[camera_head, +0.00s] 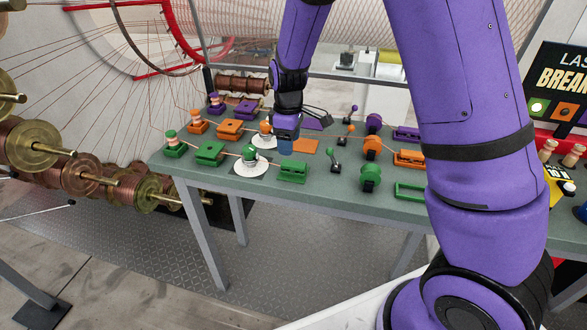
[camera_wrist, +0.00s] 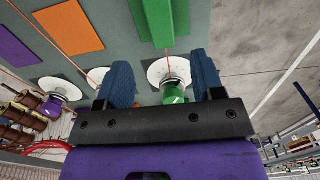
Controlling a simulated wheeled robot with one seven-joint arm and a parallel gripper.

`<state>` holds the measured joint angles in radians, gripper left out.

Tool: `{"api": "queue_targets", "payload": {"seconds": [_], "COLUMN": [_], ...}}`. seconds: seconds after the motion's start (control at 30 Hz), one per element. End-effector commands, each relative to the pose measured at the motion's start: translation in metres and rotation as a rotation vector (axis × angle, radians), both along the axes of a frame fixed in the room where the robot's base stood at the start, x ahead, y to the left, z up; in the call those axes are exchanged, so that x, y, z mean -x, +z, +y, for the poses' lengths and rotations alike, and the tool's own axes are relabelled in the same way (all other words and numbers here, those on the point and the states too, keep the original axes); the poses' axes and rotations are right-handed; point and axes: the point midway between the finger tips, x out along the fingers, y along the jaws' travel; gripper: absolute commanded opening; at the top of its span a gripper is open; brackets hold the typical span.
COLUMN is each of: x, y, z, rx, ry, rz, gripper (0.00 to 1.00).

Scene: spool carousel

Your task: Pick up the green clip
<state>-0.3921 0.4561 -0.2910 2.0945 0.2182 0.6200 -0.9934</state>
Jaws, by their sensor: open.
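A green block with a raised strip (camera_head: 293,171) sits on the table's near edge, right of the green-topped white disc (camera_head: 248,167). I take it for the green clip, though another green block (camera_head: 210,153) lies left of the disc. In the wrist view the green block with the strip (camera_wrist: 157,22) is at the top, beyond my fingertips. My gripper (camera_head: 285,147) is open, above the table just behind that block. In the wrist view its blue fingers (camera_wrist: 163,82) stand apart with nothing held; the green part on the disc (camera_wrist: 174,92) shows between them.
Orange and purple copies of the parts stand behind in rows. A flat orange plate (camera_head: 305,146) lies right of my gripper. A small black lever (camera_head: 335,160), a green roller (camera_head: 370,179) and a green frame (camera_head: 411,190) stand farther right. Thin wires cross from the left.

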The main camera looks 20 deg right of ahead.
Motion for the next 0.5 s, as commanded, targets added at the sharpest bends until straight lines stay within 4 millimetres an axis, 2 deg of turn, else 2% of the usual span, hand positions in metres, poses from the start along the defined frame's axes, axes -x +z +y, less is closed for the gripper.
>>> {"api": "queue_targets", "payload": {"seconds": [0.1, 0.37, 0.5], "x": [0.000, 0.002, 0.008], "y": [-0.016, -0.033, -0.053], "z": [0.000, -0.001, -0.005], "rx": [0.000, -0.001, 0.001], "ry": [-0.001, -0.002, -0.002], "rz": [0.001, 0.001, 0.003], "gripper": [0.62, 0.62, 0.62]}}
